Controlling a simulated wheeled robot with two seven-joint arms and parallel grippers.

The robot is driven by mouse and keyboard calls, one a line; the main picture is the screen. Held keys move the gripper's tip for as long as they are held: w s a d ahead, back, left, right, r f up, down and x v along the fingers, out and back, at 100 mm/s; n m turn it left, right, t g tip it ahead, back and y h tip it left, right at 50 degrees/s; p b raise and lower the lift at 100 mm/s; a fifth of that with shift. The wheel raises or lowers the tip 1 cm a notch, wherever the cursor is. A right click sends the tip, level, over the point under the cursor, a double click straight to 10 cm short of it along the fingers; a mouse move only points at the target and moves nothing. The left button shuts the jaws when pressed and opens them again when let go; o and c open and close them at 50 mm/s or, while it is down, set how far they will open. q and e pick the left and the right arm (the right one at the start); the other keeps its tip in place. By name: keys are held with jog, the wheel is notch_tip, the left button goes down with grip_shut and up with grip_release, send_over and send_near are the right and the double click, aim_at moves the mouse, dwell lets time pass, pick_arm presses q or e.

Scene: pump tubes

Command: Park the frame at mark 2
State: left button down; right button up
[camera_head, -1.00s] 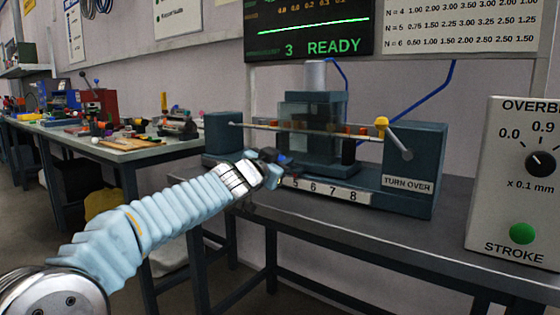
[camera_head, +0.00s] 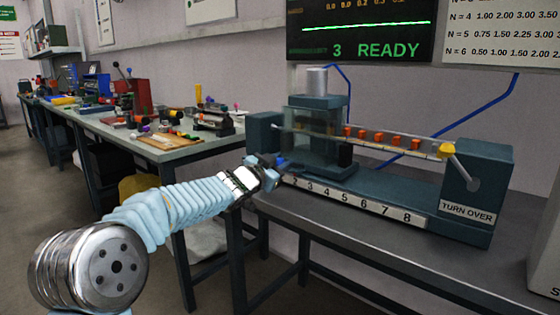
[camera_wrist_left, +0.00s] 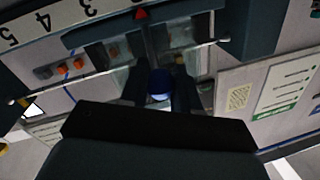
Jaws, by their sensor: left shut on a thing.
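The frame (camera_head: 318,105) is a dark teal carriage with a clear front pane and a grey cylinder on top. It stands near the left end of the numbered strip (camera_head: 362,203), where 2 to 8 can be read. My left gripper (camera_head: 279,163) is shut on the frame's blue knob (camera_wrist_left: 160,84), low at its front left. In the left wrist view a red pointer (camera_wrist_left: 141,14) sits beyond the 3, on the side away from the 4. The mark 2 does not show there, so exact alignment is unclear. My right gripper is not in view.
A clear tube with orange pieces (camera_head: 385,138) runs through the frame between two end posts. A yellow-tipped crank (camera_head: 448,150) is at the right post. A display (camera_head: 360,35) reads 3 READY. A cluttered bench (camera_head: 165,140) stands at the left.

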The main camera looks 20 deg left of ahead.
pick_arm(q)
jog(key=shift+a+r, duration=0.15)
jog(key=shift+a, duration=0.15)
jog(key=c, duration=0.9)
grip_release()
jog(key=shift+w+a, duration=0.1)
jog(key=shift+o, duration=0.2)
jog(key=s+a+b, duration=0.1)
jog(key=s+a, duration=0.1)
jog(key=s, duration=1.1)
jog(key=shift+s+a, duration=0.2)
jog(key=shift+s, duration=0.1)
